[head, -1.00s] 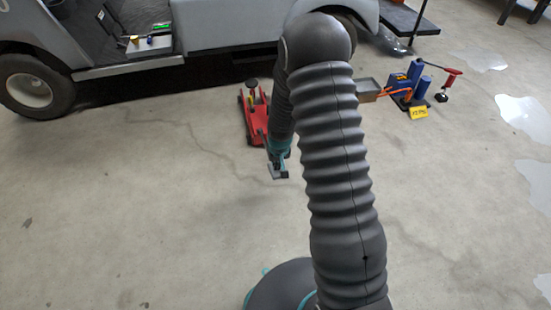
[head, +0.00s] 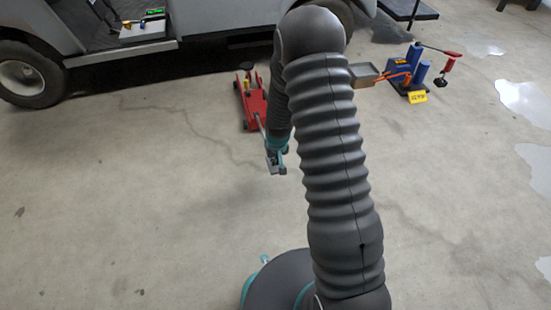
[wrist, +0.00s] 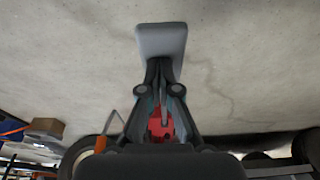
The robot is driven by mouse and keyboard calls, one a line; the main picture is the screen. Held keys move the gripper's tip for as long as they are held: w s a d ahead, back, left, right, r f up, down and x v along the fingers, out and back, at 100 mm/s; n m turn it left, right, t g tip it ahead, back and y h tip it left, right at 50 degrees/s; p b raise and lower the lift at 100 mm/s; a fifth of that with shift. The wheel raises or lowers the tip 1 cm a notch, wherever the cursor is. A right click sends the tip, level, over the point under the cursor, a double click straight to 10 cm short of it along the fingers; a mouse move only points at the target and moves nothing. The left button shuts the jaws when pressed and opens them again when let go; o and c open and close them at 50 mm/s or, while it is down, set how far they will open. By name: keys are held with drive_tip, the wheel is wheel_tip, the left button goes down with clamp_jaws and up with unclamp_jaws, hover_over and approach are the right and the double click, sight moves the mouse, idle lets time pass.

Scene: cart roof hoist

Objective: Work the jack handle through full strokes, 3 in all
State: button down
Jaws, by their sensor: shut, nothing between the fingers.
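The red floor jack (head: 255,103) stands on the concrete in front of the cart. Its round dark saddle (head: 247,66) is at the cart end, below the cart's side. A thin grey rod, apparently the jack handle (head: 262,124), slants from the jack's near end toward my gripper (head: 273,167). My gripper is shut and empty, low over the floor on the near side of the jack. Whether the gripper touches the handle is hidden.
The white cart (head: 215,25) with its wheel (head: 25,74) stands behind the jack. A blue pump unit (head: 405,70) with a red-handled lever (head: 452,55) and a yellow tag stands to the right. Pale puddles lie farther right. The floor at left is clear.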

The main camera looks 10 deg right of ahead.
wheel_tip(320, 180, up, 4)
drive_tip(key=p, duration=0.2)
drive_tip(key=shift+w+a+r+p, duration=0.1)
drive_tip(key=shift+w+r+p, duration=0.05)
drive_tip(key=shift+p, duration=0.15)
drive_tip(key=s+r, duration=0.5)
drive_tip(key=r, duration=0.2)
drive_tip(key=shift+s+r+p, duration=0.25)
drive_tip(key=shift+r+p, duration=0.05)
drive_tip(key=shift+r, duration=0.05)
